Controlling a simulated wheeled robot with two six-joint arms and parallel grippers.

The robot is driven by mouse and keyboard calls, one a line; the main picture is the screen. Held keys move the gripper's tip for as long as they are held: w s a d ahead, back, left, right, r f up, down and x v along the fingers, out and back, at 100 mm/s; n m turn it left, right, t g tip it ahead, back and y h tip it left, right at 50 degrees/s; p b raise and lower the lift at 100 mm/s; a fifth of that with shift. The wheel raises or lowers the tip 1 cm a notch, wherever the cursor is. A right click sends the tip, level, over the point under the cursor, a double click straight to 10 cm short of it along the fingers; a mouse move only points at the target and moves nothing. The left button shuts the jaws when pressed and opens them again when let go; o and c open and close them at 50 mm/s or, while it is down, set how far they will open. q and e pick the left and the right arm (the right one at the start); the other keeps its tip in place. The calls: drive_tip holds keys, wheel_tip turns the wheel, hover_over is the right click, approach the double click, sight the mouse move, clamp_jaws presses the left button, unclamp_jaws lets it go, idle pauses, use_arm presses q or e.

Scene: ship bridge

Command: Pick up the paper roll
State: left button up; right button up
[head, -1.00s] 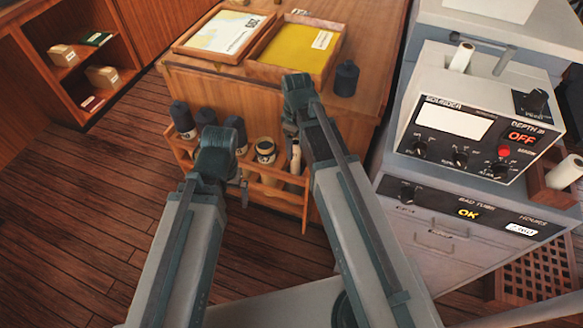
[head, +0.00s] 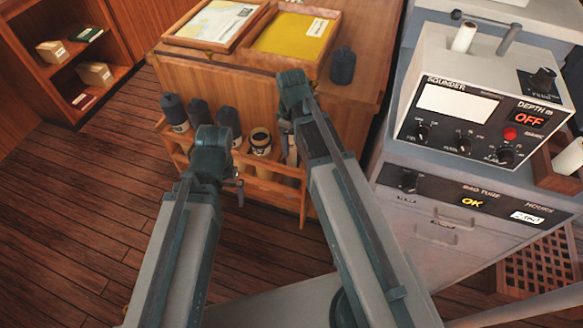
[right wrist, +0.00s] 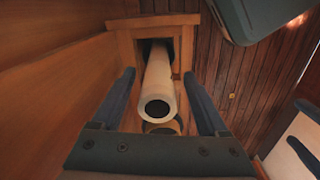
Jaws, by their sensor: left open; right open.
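A pale, hollow-ended paper roll (right wrist: 158,82) stands in a wooden rack in the right wrist view, between the two fingers of my open right gripper (right wrist: 159,74). The fingers lie on either side of it with gaps visible. In the head view my right gripper (head: 289,150) is over the right end of the rack, and its fingers hide most of that roll. My left gripper (head: 238,183) is open and empty, in front of the rack's left part. Other white rolls show on top of the sounder (head: 464,38) and in a wooden holder at the right edge (head: 569,156).
The rack (head: 275,192) holds several dark-capped bottles (head: 229,122) and a cup-like container (head: 261,142). Behind are a wooden cabinet with two trays (head: 331,48) and a dark bottle (head: 343,66). The grey sounder console (head: 440,180) stands right. Plank floor (head: 80,215) is free at left.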

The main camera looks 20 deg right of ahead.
sight(292, 165)
wheel_tip(292, 165, down, 4)
drive_tip(key=b, duration=0.3)
drive_tip(key=shift+w, duration=0.1)
drive_tip(key=shift+r, duration=0.15)
clamp_jaws()
